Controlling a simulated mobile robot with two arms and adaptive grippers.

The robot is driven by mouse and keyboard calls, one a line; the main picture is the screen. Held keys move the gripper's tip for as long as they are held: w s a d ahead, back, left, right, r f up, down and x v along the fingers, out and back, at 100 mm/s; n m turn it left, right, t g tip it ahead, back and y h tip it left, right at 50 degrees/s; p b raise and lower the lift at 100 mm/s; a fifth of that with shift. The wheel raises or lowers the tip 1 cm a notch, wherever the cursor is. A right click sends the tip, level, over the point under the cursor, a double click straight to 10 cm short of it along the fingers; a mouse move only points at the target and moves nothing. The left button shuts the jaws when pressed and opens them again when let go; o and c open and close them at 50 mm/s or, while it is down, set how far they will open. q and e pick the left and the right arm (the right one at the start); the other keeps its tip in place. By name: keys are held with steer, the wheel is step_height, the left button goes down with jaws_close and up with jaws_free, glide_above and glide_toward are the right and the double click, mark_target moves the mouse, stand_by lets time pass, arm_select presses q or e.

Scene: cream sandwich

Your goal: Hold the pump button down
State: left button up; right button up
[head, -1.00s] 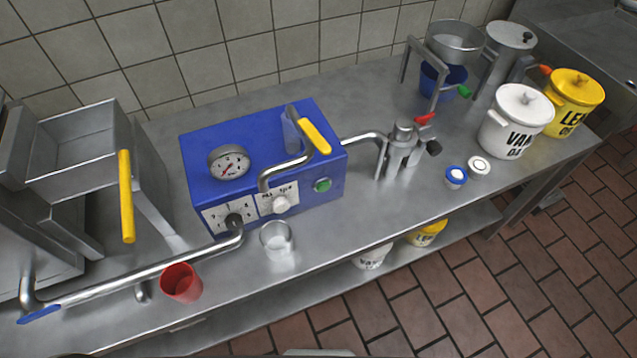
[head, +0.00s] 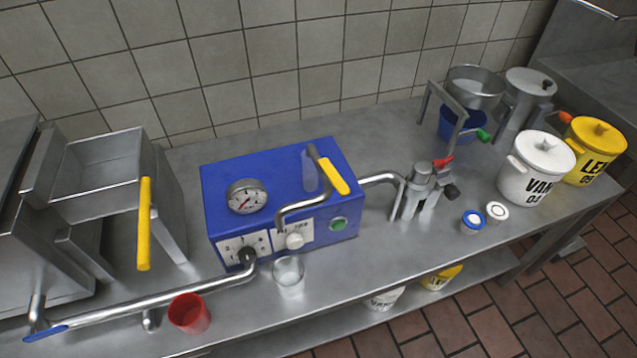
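A blue pump box (head: 270,190) stands on the steel counter. Its front carries a green button (head: 338,223), a white knob (head: 294,241) and a black knob (head: 246,256). A round gauge (head: 246,196) and a lever with a yellow handle (head: 335,177) are on its top. I cannot tell from the labels which control is the pump button; the green one is the only plain button that I see. Neither of my grippers shows in the head view, and nothing touches the box's controls.
A glass (head: 289,274) and a red cup (head: 189,313) stand in front of the box. A steel pipe (head: 150,302) runs left along the counter's front. A metal valve fitting (head: 421,190) is to the right, with a white pot (head: 537,168) and yellow pot (head: 597,150) beyond.

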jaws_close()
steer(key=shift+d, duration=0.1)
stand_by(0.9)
